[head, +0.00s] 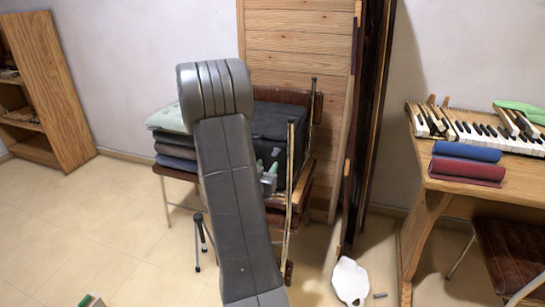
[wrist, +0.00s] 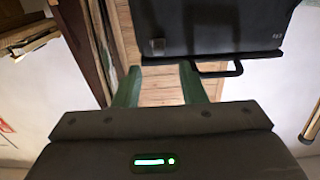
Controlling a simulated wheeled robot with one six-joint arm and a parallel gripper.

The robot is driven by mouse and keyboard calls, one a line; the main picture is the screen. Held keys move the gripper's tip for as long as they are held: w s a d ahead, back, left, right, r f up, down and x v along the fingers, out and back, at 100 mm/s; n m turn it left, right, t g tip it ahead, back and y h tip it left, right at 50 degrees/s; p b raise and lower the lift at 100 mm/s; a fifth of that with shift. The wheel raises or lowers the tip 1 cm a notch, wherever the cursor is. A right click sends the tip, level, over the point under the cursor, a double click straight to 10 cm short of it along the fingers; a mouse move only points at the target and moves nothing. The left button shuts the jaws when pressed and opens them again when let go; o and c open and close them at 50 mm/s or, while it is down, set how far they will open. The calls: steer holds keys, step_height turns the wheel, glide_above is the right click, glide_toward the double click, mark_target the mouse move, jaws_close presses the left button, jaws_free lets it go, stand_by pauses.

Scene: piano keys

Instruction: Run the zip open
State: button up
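A black soft-sided case (head: 280,133) stands on a wooden chair with metal legs, partly hidden behind my arm. In the wrist view the case (wrist: 215,28) fills the upper middle, with a dark handle (wrist: 218,70) along its edge. A small squarish patch (wrist: 157,46) shows on the case; I cannot tell whether it is a zip pull. No zip line can be made out. My gripper (head: 266,168) is in front of the case. In the wrist view its two green fingers (wrist: 158,86) are spread with nothing between them, so it is open. I cannot tell if they touch the case.
Folded cloths (head: 175,150) and a pale green cushion (head: 168,119) lie left of the case. A chair post (head: 290,165) stands close to my gripper. A desk (head: 450,180) with piano keys is at right. A white object (head: 350,282) lies on the floor. Left floor is mostly clear.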

mark_target(274, 155)
steer(key=x, duration=0.7)
steer(key=shift+d, duration=0.1)
jaws_close()
